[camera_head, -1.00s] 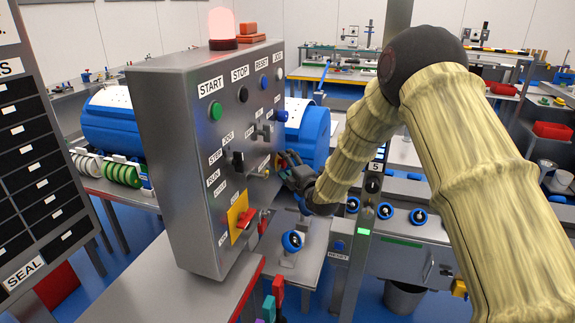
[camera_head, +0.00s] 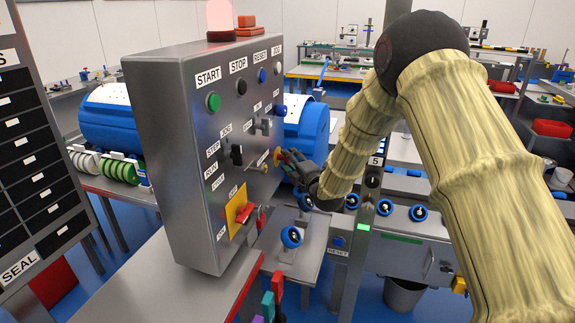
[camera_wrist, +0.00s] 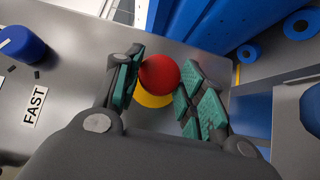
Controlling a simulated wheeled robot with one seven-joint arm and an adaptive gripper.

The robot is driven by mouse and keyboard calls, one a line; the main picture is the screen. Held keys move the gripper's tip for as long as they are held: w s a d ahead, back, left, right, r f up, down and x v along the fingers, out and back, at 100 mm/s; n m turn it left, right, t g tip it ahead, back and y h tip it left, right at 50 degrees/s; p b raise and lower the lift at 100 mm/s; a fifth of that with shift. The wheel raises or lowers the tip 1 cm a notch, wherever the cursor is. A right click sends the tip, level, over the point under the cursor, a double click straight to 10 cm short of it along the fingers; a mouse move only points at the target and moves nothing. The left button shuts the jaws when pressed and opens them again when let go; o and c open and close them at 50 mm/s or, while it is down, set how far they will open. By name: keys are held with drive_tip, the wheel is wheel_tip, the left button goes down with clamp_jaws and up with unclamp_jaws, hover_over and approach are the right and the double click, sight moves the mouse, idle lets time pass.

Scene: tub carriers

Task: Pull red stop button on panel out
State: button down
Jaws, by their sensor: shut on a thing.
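The red stop button (camera_wrist: 160,74) is a round mushroom head over a yellow disc (camera_wrist: 152,98) on the grey panel face, seen in the wrist view. My gripper (camera_wrist: 160,80) has its green-padded fingers on both sides of the red head and is shut on it. In the head view my gripper (camera_head: 290,160) reaches the right part of the control panel (camera_head: 160,130) from the right. There the button is mostly hidden by the fingers, with a little of its red and yellow (camera_head: 277,154) showing.
A blue knob (camera_wrist: 22,44) marked FAST sits left of my fingers in the wrist view. A red rotary switch (camera_head: 243,213) on a yellow plate is lower on the panel. A blue drum (camera_head: 312,130) stands behind, and a small table with a blue wheel (camera_head: 291,237) below.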

drive_tip(key=shift+d+f, duration=0.1)
drive_tip(key=shift+d, duration=0.05)
drive_tip(key=c, duration=0.8)
unclamp_jaws()
drive_tip(key=shift+d, duration=0.1)
drive_tip(key=v, duration=1.2)
